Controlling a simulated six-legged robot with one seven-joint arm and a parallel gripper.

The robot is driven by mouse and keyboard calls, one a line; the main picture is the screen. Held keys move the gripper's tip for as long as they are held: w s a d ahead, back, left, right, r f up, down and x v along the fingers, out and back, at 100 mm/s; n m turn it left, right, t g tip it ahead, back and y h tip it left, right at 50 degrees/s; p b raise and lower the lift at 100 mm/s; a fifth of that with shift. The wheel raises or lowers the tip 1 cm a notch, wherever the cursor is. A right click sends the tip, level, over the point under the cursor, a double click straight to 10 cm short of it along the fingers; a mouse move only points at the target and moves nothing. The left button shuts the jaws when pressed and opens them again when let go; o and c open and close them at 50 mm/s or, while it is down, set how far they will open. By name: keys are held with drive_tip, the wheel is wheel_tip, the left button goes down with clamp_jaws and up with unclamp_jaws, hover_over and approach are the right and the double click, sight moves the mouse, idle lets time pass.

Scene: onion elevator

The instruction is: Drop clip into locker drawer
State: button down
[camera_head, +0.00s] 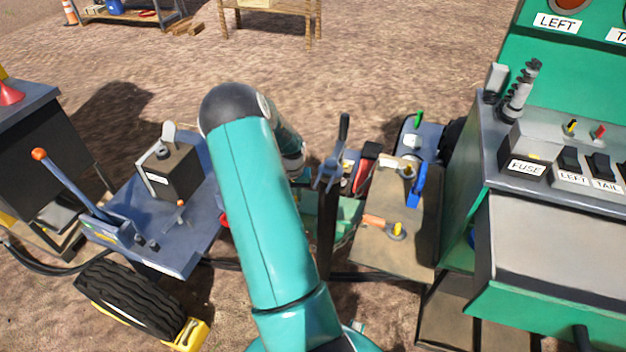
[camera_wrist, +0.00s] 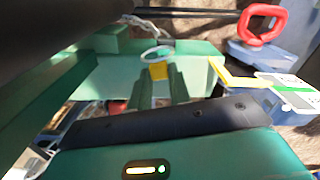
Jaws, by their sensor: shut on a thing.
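My gripper (camera_wrist: 163,88) reaches forward in the wrist view, its two dark green fingers close together. It is shut on a small yellow piece with a pale ring, which I take to be the clip (camera_wrist: 158,71). The clip is above or inside a green open-topped box, apparently the locker drawer (camera_wrist: 198,48); its height over the floor of the box is unclear. In the head view a green box-like part (camera_head: 345,213) shows right of my arm. My arm hides my gripper and the clip there.
A red handle (camera_wrist: 262,24) and a yellow bracket (camera_wrist: 228,76) lie right of the drawer in the wrist view. In the head view a brown board with a blue lever (camera_head: 416,188), a green control console (camera_head: 545,240) and a blue bench (camera_head: 190,235) crowd my arm.

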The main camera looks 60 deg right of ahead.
drive_tip(key=w+a+f+n, duration=0.3)
drive_tip(key=w+a+n, duration=0.1)
drive_tip(key=a, duration=1.1)
drive_tip(key=w+a+f+n, duration=0.4)
drive_tip(key=w+a, duration=0.3)
drive_tip(key=a, duration=0.9)
drive_tip(key=w+a+f+n, duration=0.4)
drive_tip(key=w+a+n, duration=0.1)
drive_tip(key=a, duration=1)
drive_tip(key=shift+w+a+f, duration=0.2)
drive_tip(key=shift+w+a, duration=0.1)
drive_tip(key=shift+w, duration=0.35)
drive_tip(key=shift+w+r, duration=0.1)
drive_tip(key=shift+w, duration=0.05)
